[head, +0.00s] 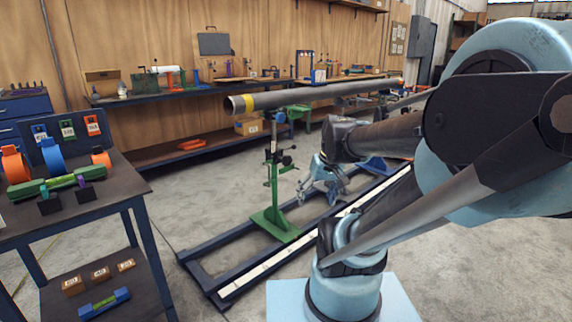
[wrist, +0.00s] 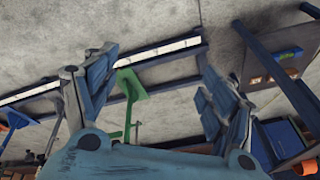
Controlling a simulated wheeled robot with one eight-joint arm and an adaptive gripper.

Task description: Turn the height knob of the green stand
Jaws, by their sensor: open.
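The green stand (head: 272,195) stands upright on its flat base near the left end of the floor frame in the head view. It has a dark knob or handle (head: 287,159) on the right side of its post, partly lost among dark fittings. In the wrist view its green base plate (wrist: 131,84) lies between my fingers; the knob is not clear there. A long grey pipe (head: 315,92) with a yellow band runs above the stand. My gripper (head: 322,192) is open and empty, right of the stand and apart from it. Its spread fingers frame the wrist view (wrist: 158,65).
A blue floor frame (head: 232,277) with a white strip surrounds the stand's base. A dark table (head: 110,195) with colored parts stands at left. A long workbench (head: 150,95) lines the back wall. Concrete floor is clear left of the stand.

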